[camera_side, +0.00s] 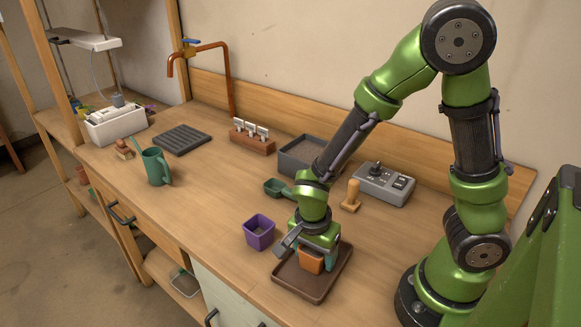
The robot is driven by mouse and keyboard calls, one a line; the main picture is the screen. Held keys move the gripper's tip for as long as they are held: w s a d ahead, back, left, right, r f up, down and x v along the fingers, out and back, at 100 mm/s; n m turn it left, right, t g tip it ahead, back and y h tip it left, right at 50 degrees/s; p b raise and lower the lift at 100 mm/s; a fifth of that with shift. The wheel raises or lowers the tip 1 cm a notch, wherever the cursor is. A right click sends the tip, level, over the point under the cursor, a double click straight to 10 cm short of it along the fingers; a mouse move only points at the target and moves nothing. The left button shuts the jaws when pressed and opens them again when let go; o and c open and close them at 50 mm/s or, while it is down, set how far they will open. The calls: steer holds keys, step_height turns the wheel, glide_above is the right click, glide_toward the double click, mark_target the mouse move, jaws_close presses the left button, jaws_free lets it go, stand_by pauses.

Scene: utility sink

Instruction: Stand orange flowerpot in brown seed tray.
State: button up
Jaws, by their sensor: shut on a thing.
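The orange flowerpot (311,262) is between the jaws of my gripper (313,259), which point down over the brown seed tray (301,287). My gripper is shut on the pot. The pot looks upright and is within the tray's outline. I cannot tell whether its base touches the tray floor. The tray lies flat near the front edge of the bench, and its back part is partly hidden by my gripper and the pot.
A purple pot (259,233) stands just left of the tray. A green scoop (277,187), a grey soil bin (296,158), a wooden dibber (351,196) and a grey control box (385,184) are behind. A green watering can (156,167) stands further left. The bench between is clear.

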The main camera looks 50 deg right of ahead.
steer(key=shift+f, duration=0.2)
steer(key=o, duration=1)
steer(key=shift+r, duration=0.1)
steer(key=r, duration=0.3)
steer(key=a+r, duration=0.1)
steer(key=r, duration=0.7)
steer(key=shift+a, duration=0.35)
steer(key=r, duration=0.1)
step_height(320, 180, up, 6)
steer(key=r+n+t+y, duration=0.1)
steer(key=n+t+y, duration=0.2)
steer(key=n, duration=0.3)
glide_above(312, 253)
steer(key=d, duration=0.2)
steer(key=shift+s+d+r+n+t+y, duration=0.15)
steer(key=shift+s+d+r+n+t, duration=0.15)
steer(key=shift+r+n+t, duration=0.65)
steer(key=shift+s+d+r+n+t+y, duration=0.1)
steer(key=shift+s+d+r+n+t, duration=0.3)
steer(key=shift+n, duration=1)
steer(key=shift+s+d+r+n+t+y, duration=0.15)
steer(key=shift+s+r+n+t, duration=0.25)
steer(key=shift+r+n+t, duration=0.45)
